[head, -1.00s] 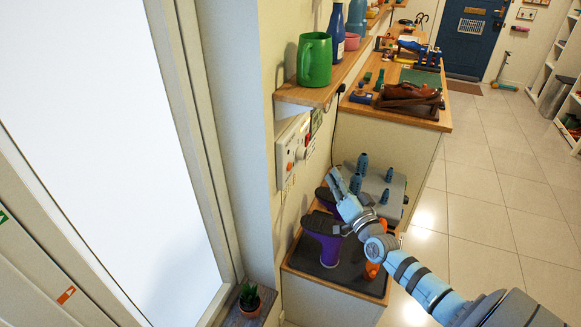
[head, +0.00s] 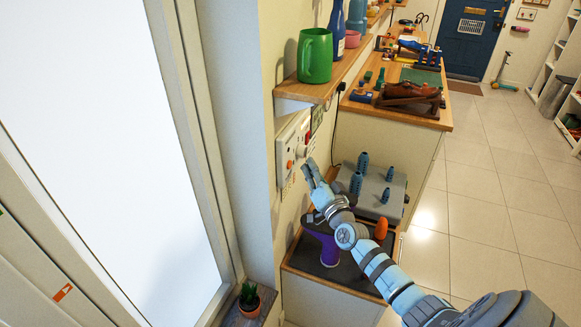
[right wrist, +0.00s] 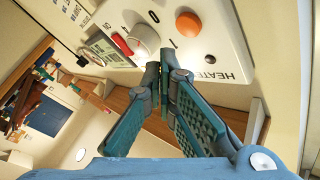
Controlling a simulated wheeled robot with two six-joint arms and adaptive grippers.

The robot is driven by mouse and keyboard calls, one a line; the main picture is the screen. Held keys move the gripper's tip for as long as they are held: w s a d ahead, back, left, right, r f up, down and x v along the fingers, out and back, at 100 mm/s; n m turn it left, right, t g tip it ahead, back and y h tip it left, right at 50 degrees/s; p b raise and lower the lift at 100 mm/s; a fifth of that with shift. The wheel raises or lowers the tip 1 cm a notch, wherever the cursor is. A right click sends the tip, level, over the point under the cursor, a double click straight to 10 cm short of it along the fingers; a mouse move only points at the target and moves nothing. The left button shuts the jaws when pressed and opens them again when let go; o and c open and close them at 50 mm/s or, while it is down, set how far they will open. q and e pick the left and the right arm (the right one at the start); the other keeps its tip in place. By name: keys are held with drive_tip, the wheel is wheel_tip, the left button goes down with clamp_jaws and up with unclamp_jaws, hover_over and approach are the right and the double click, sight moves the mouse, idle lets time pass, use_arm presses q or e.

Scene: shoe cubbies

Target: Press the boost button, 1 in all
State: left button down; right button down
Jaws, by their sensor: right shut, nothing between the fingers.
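A white heater control panel (head: 293,146) is on the wall below the wooden shelf. It carries a round orange button (head: 290,164), which also shows in the right wrist view (right wrist: 189,24). Beside that button in the wrist view are a white dial (right wrist: 143,40) and a red switch (right wrist: 122,44). I cannot read a boost label. My right gripper (head: 309,167) is shut and empty, just right of the panel in the head view. In the wrist view its fingertips (right wrist: 160,68) overlap the panel's edge near the dial; contact cannot be told. My left gripper is not in view.
The wooden shelf (head: 300,90) with a green mug (head: 314,56) juts out above the panel. Below are a purple boot (head: 329,250) and a grey unit with blue pegs (head: 395,208). A potted plant (head: 249,298) stands lower left.

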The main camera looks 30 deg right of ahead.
drive_tip(key=shift+w+a, duration=0.5)
drive_tip(key=shift+w, duration=0.2)
idle(1.0)
drive_tip(key=shift+w+a, duration=0.25)
drive_tip(key=shift+w, duration=0.1)
drive_tip(key=shift+w+a, duration=0.2)
drive_tip(key=shift+w, duration=0.1)
idle(0.6)
drive_tip(key=shift+s, duration=0.1)
drive_tip(key=shift+s+d, duration=0.45)
drive_tip(key=shift+s, duration=0.1)
drive_tip(key=s+d, duration=0.1)
drive_tip(key=s, duration=0.1)
drive_tip(key=s+d+p, duration=0.1)
drive_tip(key=s+d, duration=0.1)
idle(0.6)
